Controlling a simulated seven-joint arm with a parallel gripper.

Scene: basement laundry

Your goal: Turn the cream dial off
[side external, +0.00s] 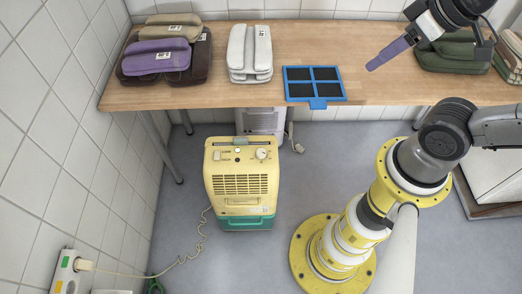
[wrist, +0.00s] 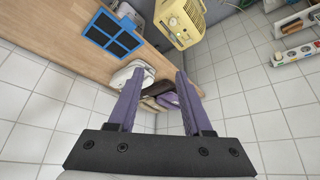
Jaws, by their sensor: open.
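The cream dial (side external: 262,153) sits at the right of the top panel of a yellow dehumidifier (side external: 241,185). The dehumidifier stands on the floor in front of the table. Its pointer direction is too small to tell. The dehumidifier also shows at the top of the wrist view (wrist: 183,22). My gripper (side external: 371,66), with purple fingers, is above the right part of the table, up and to the right of the dial and well apart from it. In the wrist view its two fingers (wrist: 157,78) are spread with nothing between them.
A wooden table (side external: 200,98) carries folded fabric stacks (side external: 165,58), a pale stack (side external: 250,53) and a blue-framed black panel (side external: 314,82). A cord runs from the dehumidifier to a power strip (side external: 66,272) at lower left. Floor in front of the dehumidifier is clear.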

